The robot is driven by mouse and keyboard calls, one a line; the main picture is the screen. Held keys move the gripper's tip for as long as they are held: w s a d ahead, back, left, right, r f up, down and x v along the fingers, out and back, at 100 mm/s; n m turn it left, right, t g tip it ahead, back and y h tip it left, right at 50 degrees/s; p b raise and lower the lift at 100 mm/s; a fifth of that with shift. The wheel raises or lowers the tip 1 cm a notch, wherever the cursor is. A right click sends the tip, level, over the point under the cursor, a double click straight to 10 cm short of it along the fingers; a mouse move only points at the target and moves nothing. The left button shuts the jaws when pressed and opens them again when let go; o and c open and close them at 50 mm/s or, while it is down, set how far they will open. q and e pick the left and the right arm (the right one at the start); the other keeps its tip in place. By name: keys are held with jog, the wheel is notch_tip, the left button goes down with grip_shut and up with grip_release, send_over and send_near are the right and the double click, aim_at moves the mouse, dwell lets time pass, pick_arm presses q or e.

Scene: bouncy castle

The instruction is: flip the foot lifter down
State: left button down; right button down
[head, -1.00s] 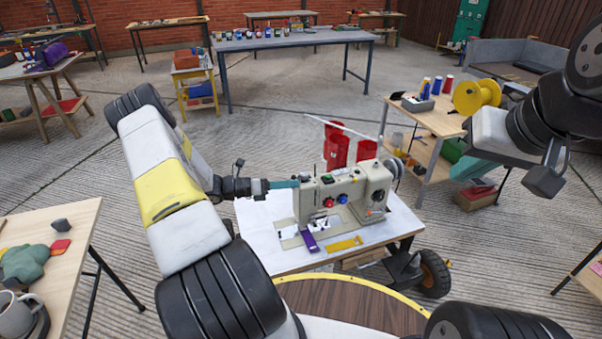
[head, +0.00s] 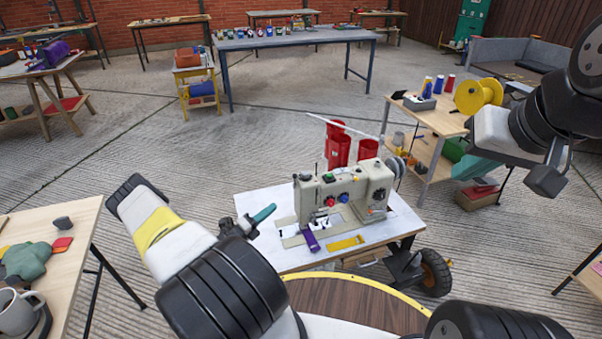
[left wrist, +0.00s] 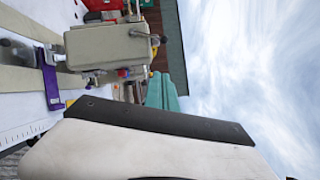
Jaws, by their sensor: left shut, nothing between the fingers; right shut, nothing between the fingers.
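The beige sewing machine (head: 345,193) stands on a white-topped table in the head view. Its end also shows close and turned sideways in the left wrist view (left wrist: 105,48). I cannot clearly make out the foot lifter; small metal parts around the needle show at the left of the machine end in the left wrist view.
A purple piece (head: 311,241) and a yellow strip (head: 345,243) lie at the machine's front. Red containers (head: 338,150) stand behind it. The side table (head: 430,117) holds a yellow spool (head: 477,96).

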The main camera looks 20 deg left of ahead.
pick_arm(q)
jog(key=w+a+x, duration=0.1)
jog(key=a+x, duration=0.1)
jog(key=x, duration=1.1)
jog(key=shift+r, duration=0.4)
jog(key=shift+a+r, duration=0.1)
jog(key=shift+a, duration=0.1)
jog(key=shift+w+a+r+n, duration=0.1)
jog(key=shift+w+n, duration=0.05)
jog(key=shift+n, duration=0.25)
jog(key=w+a+n+g+y, duration=0.1)
jog(key=w+a+n+g, duration=0.2)
jog(key=w+a+n, duration=0.3)
jog(key=shift+w+n+g, duration=0.4)
jog(key=shift+w+n, duration=0.2)
jog(key=shift+w, duration=0.8)
